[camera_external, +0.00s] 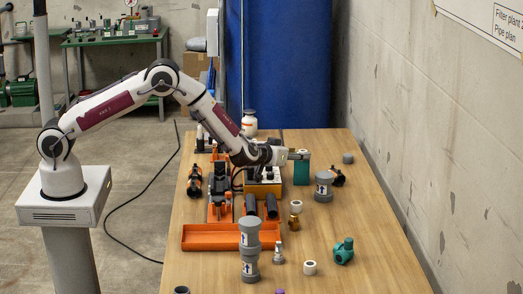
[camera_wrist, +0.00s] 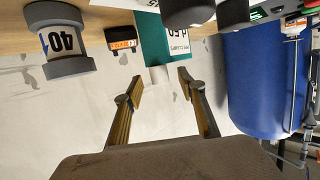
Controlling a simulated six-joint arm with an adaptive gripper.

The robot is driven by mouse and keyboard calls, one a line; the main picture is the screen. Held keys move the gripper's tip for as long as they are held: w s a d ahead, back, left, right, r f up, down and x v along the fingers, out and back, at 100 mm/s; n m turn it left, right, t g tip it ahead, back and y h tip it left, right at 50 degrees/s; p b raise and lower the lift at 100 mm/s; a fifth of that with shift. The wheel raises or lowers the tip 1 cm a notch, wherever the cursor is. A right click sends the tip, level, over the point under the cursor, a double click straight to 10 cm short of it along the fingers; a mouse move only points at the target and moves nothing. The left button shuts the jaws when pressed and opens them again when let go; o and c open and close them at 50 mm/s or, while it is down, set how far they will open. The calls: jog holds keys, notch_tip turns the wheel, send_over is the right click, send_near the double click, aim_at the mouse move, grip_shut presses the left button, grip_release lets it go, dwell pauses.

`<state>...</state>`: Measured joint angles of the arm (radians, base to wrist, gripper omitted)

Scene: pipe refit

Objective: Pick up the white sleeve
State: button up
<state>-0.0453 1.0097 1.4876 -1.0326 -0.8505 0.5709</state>
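My gripper (camera_wrist: 158,82) is open, its two fingers apart with nothing between the tips. In the wrist view a small whitish cylinder, which looks like the white sleeve (camera_wrist: 160,75), shows at the edge of a green box (camera_wrist: 150,45), just ahead of the fingertips. In the external view my gripper (camera_external: 292,155) points right, level with the top of the green box (camera_external: 302,173); a pale piece (camera_external: 303,152) shows there, too small to make out. Two other white rings stand on the table, one near the middle (camera_external: 296,205) and one nearer the front (camera_external: 310,267).
Nearer are an orange tray (camera_external: 210,238), a tall grey fitting (camera_external: 249,250) and a green valve (camera_external: 344,251). The table's right side is mostly clear.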

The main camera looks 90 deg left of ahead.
jog(key=shift+w+a+f, duration=0.15)
jog(key=shift+w+a, duration=0.2)
jog(key=shift+w, duration=0.1)
jog(key=shift+c, duration=0.5)
jog(key=c, duration=0.8)
notch_tip(320, 180, up, 10)
dwell(0.6)
